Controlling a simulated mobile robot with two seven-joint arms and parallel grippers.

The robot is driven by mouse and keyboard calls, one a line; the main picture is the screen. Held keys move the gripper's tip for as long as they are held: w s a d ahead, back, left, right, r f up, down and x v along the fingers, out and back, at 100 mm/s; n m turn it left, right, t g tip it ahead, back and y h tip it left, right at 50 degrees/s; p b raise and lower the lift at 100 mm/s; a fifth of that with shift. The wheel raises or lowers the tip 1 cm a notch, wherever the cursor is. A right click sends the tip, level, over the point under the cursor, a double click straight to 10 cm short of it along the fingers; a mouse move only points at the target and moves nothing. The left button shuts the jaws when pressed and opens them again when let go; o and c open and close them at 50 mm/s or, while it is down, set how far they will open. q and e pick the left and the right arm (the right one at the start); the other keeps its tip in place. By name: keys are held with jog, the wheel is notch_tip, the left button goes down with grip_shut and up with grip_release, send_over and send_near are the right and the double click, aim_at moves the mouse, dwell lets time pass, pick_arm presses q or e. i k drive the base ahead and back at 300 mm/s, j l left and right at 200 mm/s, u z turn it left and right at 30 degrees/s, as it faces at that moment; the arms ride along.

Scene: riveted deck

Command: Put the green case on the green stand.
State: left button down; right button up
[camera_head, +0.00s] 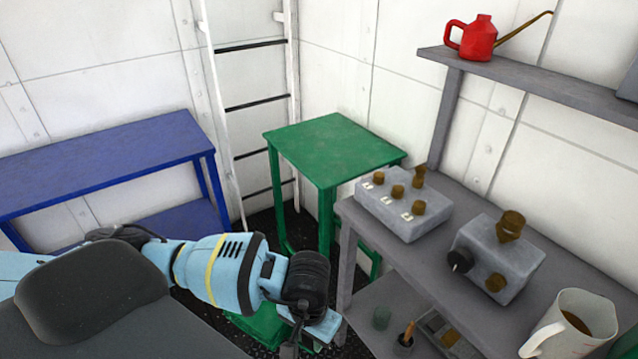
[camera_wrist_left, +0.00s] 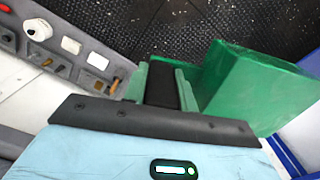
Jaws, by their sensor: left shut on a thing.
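The green stand (camera_head: 335,148) is a tall square green table in the corner, its top bare. My left gripper (camera_head: 308,338) is low in front of it, beside the grey bench, partly hidden by my own wrist. The green case (camera_wrist_left: 255,85) is a solid green box held by my left gripper (camera_wrist_left: 162,75) in the left wrist view. A black part lies between the fingers; I cannot tell whether it is the case's handle. In the head view the case (camera_head: 262,326) shows partly under my arm, below the stand's top. My right gripper is not in view.
A grey bench (camera_head: 470,225) stands right of the stand, with knobbed grey boxes (camera_head: 404,205) and a measuring jug (camera_head: 575,325). A red oil can (camera_head: 478,38) is on the shelf above. A blue table (camera_head: 110,150) is at left, and a ladder (camera_head: 250,75) stands behind.

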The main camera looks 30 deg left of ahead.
aim_at(312, 142)
jog(key=i+j+u, duration=0.2)
jog(key=i+j, duration=0.65)
jog(key=j, duration=0.15)
